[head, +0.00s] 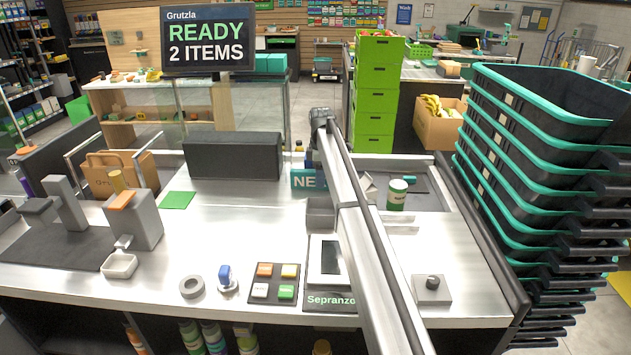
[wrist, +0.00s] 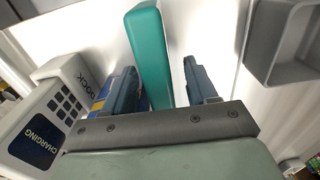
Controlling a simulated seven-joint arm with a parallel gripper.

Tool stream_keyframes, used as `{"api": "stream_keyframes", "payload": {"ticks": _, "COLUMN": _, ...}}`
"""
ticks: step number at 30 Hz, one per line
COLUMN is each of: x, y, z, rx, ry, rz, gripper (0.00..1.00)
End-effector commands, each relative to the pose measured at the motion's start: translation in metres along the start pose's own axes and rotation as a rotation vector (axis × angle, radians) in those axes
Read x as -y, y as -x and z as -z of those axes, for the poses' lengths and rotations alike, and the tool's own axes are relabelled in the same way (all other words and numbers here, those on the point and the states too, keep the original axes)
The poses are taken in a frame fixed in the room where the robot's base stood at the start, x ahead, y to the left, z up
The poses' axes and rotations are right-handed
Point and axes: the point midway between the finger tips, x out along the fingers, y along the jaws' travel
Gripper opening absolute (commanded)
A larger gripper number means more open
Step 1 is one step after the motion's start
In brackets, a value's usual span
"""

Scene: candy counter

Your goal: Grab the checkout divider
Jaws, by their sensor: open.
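The checkout divider is a teal bar (wrist: 149,58) standing between the two fingers of my gripper (wrist: 159,68) in the wrist view. My gripper is open, with a visible gap between the divider and the right finger; the left finger is closer to it, and I cannot tell whether they touch. In the head view the divider (head: 302,180) shows as a teal block with the letters "NE", behind the counter's middle. My arm crosses in front and hides its right part and most of my gripper.
A white charging handset (wrist: 50,118) is close left of my gripper, and a grey tray (wrist: 285,45) is at the upper right.

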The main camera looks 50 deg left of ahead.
Motion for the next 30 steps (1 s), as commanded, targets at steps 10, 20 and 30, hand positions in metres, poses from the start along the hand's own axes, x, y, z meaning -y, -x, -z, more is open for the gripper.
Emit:
{"api": "stream_keyframes", "payload": {"ticks": 10, "x": 0.0001, "y": -0.0051, "z": 0.0000, "rx": 0.000, "ry": 0.001, "rz": 0.000, "gripper": 0.51}}
{"api": "stream_keyframes", "payload": {"ticks": 20, "x": 0.0001, "y": -0.0049, "z": 0.0000, "rx": 0.000, "ry": 0.000, "rz": 0.000, "gripper": 0.19}}
{"api": "stream_keyframes", "payload": {"ticks": 30, "x": 0.0001, "y": -0.0046, "z": 0.0000, "rx": 0.000, "ry": 0.000, "rz": 0.000, "gripper": 0.00}}
